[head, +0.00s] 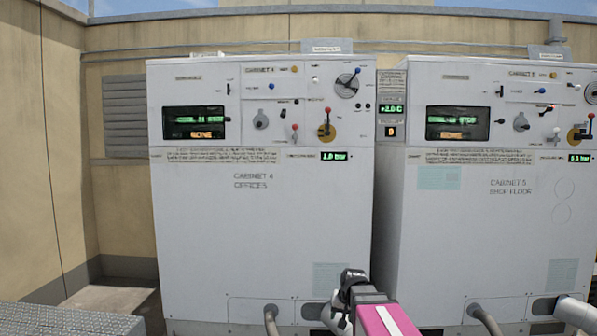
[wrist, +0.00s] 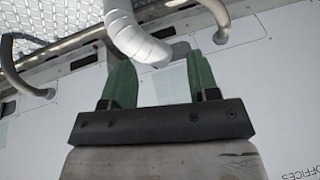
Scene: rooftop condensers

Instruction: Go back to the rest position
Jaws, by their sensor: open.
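My gripper (wrist: 160,62) shows in the wrist view with its two green fingers spread apart and nothing between them. A pale wrapped pipe (wrist: 140,38) passes just past the fingertips; I cannot tell whether it touches them. The white front of Cabinet 4, lettered OFFICES, lies behind the fingers, seen upside down. In the head view, my arm reaches in at the bottom, low before the right part of Cabinet 4 (head: 255,230). The fingers cannot be made out there.
Cabinet 5 (head: 480,240), lettered SHOP FLOOR, stands to the right. Both carry knobs, levers and lit displays along the top. Hoses (head: 487,320) come out near their bottoms. A metal grating (head: 70,320) lies at the lower left. A beige wall (head: 40,150) closes the left side.

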